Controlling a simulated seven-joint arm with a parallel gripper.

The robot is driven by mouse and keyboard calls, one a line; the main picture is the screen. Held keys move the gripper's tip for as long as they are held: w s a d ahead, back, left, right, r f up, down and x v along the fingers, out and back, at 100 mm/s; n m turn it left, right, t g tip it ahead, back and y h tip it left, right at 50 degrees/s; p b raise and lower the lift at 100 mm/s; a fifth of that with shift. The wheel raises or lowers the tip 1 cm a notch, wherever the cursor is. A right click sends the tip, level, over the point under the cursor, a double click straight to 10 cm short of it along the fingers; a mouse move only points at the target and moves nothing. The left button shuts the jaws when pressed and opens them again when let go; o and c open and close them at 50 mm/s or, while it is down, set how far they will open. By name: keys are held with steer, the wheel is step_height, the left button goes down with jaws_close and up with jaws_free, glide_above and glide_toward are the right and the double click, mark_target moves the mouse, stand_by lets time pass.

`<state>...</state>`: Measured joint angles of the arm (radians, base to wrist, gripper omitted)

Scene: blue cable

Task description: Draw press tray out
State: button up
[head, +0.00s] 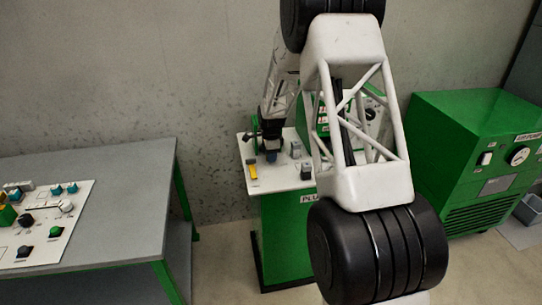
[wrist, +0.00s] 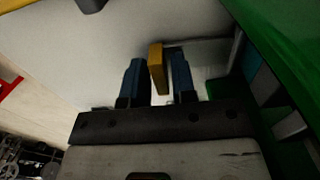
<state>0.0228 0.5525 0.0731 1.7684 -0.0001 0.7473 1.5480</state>
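The small green machine (head: 286,235) has a white top (head: 280,180). A yellow upright piece (head: 252,171) stands near the left edge of that top. My gripper (head: 271,157) is low over the top, just right of the yellow piece, partly lost against dark parts behind. In the wrist view, my two blue fingers (wrist: 157,76) are spread apart. A yellow bar (wrist: 156,68) shows between them, with a thin light gap on the right finger's side. I cannot tell whether the left finger touches it. No tray can be clearly made out; my arm hides much of the machine.
A grey table (head: 110,190) with a control panel (head: 45,225) stands at the left. A large green cabinet (head: 475,150) with a gauge stands at the right. Small grey blocks (head: 306,170) sit on the white top near my gripper. A green surface (wrist: 290,40) is close on the wrist view's right.

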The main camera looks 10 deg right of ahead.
mark_target(279, 184)
jaws_close()
steer(key=shift+s, duration=0.1)
steer(key=shift+s, duration=7.15)
steer(key=shift+o, duration=1.6)
jaws_free()
steer(key=shift+r, duration=0.1)
